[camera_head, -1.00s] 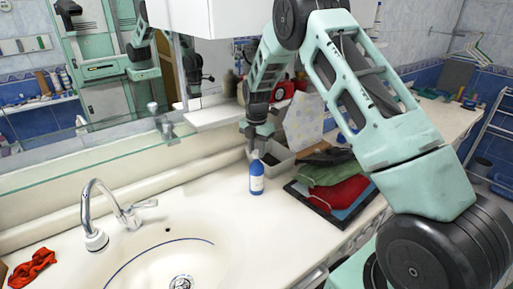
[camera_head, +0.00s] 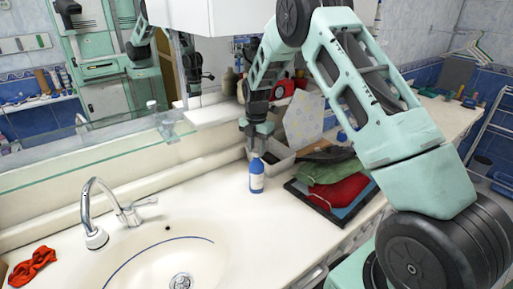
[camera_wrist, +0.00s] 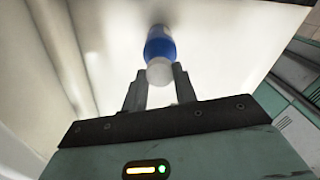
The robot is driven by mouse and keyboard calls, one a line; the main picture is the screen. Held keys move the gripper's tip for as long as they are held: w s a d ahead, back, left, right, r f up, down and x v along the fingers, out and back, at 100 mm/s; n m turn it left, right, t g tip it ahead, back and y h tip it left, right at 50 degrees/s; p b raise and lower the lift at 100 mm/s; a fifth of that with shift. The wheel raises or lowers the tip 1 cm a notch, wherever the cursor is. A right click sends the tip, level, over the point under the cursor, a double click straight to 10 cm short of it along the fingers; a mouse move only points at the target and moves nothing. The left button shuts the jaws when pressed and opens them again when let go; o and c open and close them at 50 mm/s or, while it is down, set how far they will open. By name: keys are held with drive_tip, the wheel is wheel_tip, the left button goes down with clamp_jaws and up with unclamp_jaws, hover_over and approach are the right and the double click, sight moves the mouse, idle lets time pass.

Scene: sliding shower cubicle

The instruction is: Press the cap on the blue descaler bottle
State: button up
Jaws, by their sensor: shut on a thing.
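The blue descaler bottle (camera_head: 257,183) stands upright on the cream counter, right of the basin. My gripper (camera_head: 257,152) reaches down from above to the top of the bottle. In the wrist view the blue bottle body (camera_wrist: 160,47) points away, and its white cap (camera_wrist: 159,71) lies between the two fingertips. My gripper (camera_wrist: 160,76) is shut on the cap. The fingers hide part of the cap's sides.
The basin (camera_head: 170,255) and tap (camera_head: 97,215) are at left. A white wall cabinet (camera_head: 225,18) hangs above.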

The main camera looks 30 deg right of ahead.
drive_tip(key=shift+f+b, duration=0.35)
drive_tip(key=shift+f, duration=0.2)
idle(1.1)
drive_tip(key=o, duration=1.5)
drive_tip(key=shift+r, duration=0.1)
drive_tip(key=shift+r+p, duration=1.95)
drive_tip(key=shift+r, duration=1)
clamp_jaws()
